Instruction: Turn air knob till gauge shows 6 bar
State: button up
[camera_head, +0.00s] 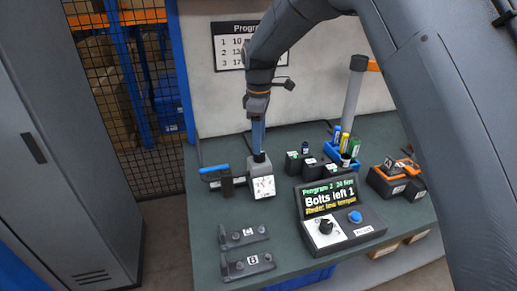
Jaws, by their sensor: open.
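A small grey unit with a white, dial-like face (264,187) stands on the green bench; its marks are too small to read. A narrower grey part (259,160) sits on top of it, possibly the air knob, largely hidden by my gripper. My gripper (258,150) points down directly above this part, its bluish-grey fingers close to it or around it; I cannot tell whether they touch. The jaws are open. A control box on the bench has a black knob on a white plate (325,227), a blue button (354,216) and a screen (328,197) reading "Bolts left 1".
A blue-handled tool (215,169) lies just left of the white-faced unit. Black blocks (303,162), a blue bin with coloured cylinders (341,155) and an orange-black holder (396,180) stand right. Two dark brackets (246,236) lie in front. A grey cabinet (60,150) stands left.

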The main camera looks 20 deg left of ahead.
aim_at(259, 156)
jog(key=shift+f+p, duration=0.7)
jog(key=shift+f, duration=1.8)
jog(key=c, duration=1)
jog(key=shift+c, duration=0.2)
